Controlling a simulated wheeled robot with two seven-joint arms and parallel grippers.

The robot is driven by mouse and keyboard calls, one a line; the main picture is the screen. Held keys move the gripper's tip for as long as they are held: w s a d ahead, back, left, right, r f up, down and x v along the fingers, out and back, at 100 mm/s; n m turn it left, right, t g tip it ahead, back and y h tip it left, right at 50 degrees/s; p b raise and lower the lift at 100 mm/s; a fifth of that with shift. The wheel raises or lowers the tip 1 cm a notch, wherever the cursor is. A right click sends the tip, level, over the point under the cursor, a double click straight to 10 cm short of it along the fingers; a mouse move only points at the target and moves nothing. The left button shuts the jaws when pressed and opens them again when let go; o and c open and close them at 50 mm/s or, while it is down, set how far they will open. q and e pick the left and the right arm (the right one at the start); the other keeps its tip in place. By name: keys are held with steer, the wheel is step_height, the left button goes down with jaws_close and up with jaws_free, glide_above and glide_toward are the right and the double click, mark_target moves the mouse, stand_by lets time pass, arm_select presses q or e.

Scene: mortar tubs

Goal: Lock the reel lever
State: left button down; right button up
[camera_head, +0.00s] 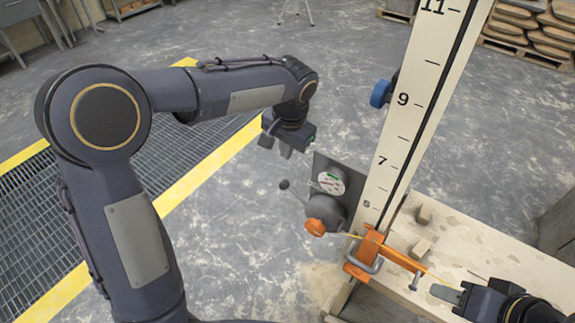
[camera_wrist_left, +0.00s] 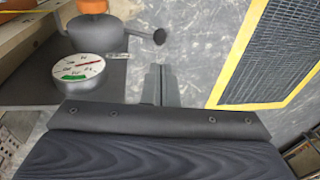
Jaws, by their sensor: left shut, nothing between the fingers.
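The reel (camera_head: 326,208) is a dark grey round housing with an orange cap, mounted beside the foot of the numbered post. Its lever (camera_head: 284,184), a thin rod with a dark ball end, sticks out to the left. In the left wrist view the lever's ball (camera_wrist_left: 159,37) shows just beyond my fingertips. My left gripper (camera_head: 285,151) is shut and empty, above the lever and apart from it; its fingers (camera_wrist_left: 158,85) also show in the wrist view. My right gripper (camera_head: 445,293) is at the lower right by a thin yellow line; its grip is unclear.
A white dial (camera_head: 331,183) with a green sector sits on a grey plate beside the reel. The numbered post (camera_head: 404,125) carries a blue knob (camera_head: 380,93). An orange clamp (camera_head: 372,252) crosses its base on the bench (camera_head: 455,235). Yellow-edged floor grating (camera_head: 215,140) lies left.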

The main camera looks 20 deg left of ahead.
mark_target(284, 183)
arm_select(q)
steer(key=shift+w+d+f, duration=0.1)
steer(key=shift+w+d, duration=0.1)
steer(key=shift+w, duration=0.25)
steer(key=f, duration=0.4)
steer(key=w+a+f+p, duration=0.1)
steer(key=f, duration=0.4)
steer(key=w+f, duration=0.1)
steer(key=f, duration=0.3)
steer(key=shift+a+f, duration=0.3)
steer(key=shift+f, duration=0.1)
